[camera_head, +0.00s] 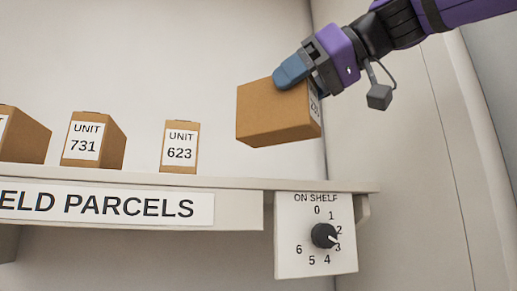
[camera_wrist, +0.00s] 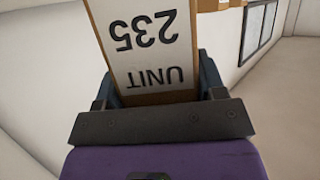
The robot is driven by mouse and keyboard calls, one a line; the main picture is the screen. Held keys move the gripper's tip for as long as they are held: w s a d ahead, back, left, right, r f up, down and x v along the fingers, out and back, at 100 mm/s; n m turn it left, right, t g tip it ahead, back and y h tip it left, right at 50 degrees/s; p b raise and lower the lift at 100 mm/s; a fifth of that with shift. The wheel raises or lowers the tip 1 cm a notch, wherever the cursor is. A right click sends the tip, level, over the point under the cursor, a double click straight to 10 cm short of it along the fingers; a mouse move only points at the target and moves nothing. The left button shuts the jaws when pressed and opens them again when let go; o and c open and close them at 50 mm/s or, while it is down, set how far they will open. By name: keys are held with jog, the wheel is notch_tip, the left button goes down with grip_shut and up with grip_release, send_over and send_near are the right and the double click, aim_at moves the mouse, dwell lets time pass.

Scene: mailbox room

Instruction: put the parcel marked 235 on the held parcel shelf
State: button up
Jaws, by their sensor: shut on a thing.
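My gripper (camera_head: 300,78) is shut on the parcel marked 235 (camera_head: 268,112), a brown cardboard box, and holds it tilted in the air above the right end of the shelf. In the wrist view the parcel's white label (camera_wrist: 145,40) reads UNIT 235 upside down, between the two fingers. In the head view most of that label is turned away. The held parcel shelf (camera_head: 235,183) is pale, with a sign (camera_head: 100,204) partly cut off that reads "ELD PARCELS". The gap between parcel and shelf is visible.
Parcels marked 731 (camera_head: 92,140) and 623 (camera_head: 180,147) stand on the shelf, with another box (camera_head: 25,136) cut off at left. The shelf top right of 623 is clear. An "ON SHELF" dial (camera_head: 323,236) hangs below the right end, pointing near 3. A wall rises at right.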

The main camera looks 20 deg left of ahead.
jog(key=shift+w+a+f, duration=0.8)
jog(key=shift+w+a, duration=0.3)
jog(key=shift+w, duration=0.8)
jog(key=shift+w+a+f, duration=0.75)
jog(key=shift+w+a, duration=0.35)
jog(key=shift+w, duration=0.85)
jog(key=shift+w+a+f, duration=0.8)
jog(key=shift+w+a, duration=0.3)
jog(key=shift+w, duration=0.8)
jog(key=shift+f, duration=0.1)
jog(key=o, duration=1.4)
jog(key=shift+f, duration=0.1)
jog(key=shift+d+r, duration=0.2)
jog(key=shift+r, duration=0.05)
jog(key=v, duration=1.1)
jog(key=shift+s+d+r, duration=0.1)
jog(key=shift+s+d, duration=0.05)
jog(key=shift+d, duration=0.1)
